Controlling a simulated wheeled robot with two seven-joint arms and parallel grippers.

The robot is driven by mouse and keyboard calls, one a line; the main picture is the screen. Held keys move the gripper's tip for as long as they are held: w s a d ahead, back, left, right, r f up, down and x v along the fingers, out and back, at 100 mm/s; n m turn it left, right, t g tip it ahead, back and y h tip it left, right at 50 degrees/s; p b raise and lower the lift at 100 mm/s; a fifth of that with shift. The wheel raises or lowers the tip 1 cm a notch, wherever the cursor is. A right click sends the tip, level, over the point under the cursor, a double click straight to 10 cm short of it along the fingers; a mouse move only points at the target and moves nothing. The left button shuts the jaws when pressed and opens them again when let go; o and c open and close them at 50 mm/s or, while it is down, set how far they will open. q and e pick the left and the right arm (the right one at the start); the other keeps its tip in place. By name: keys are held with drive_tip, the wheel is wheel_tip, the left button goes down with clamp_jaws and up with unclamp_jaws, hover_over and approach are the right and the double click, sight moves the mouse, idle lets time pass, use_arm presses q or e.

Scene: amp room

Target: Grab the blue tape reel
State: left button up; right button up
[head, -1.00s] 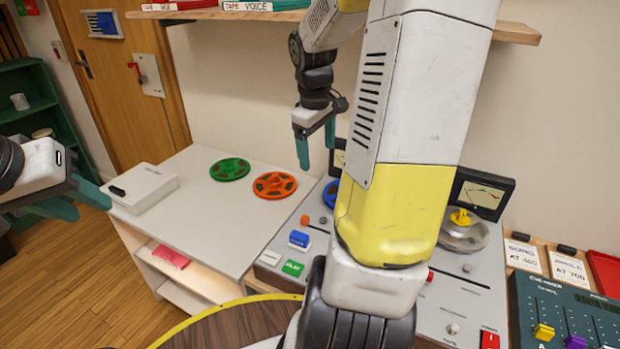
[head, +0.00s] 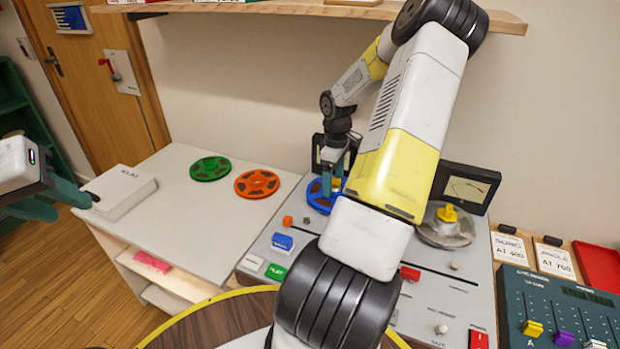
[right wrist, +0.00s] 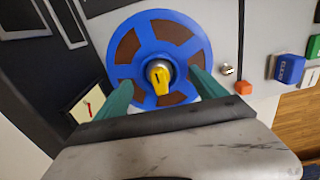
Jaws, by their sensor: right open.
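The blue tape reel (head: 318,201) sits on the grey tape machine, partly hidden by my right arm in the head view. In the right wrist view the whole front of the blue reel (right wrist: 152,42) shows, with brown windows and a yellow knob (right wrist: 159,75) at its hub. My right gripper (head: 333,188) is over the reel. Its two green fingers (right wrist: 160,92) are open, one on each side of the knob; I cannot tell whether they touch the reel. My left gripper (head: 70,202) is at the far left, away from the reel, its green fingers apart and empty.
A green reel (head: 210,168) and an orange reel (head: 257,183) lie on the grey counter (head: 180,215) beside a white box (head: 120,190). A second spindle with a yellow knob (head: 447,213) is at right. A wooden shelf (head: 300,12) hangs above. A mixer (head: 560,310) stands front right.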

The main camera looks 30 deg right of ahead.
drive_tip(key=shift+f, duration=0.8)
drive_tip(key=shift+r, duration=0.1)
clamp_jaws()
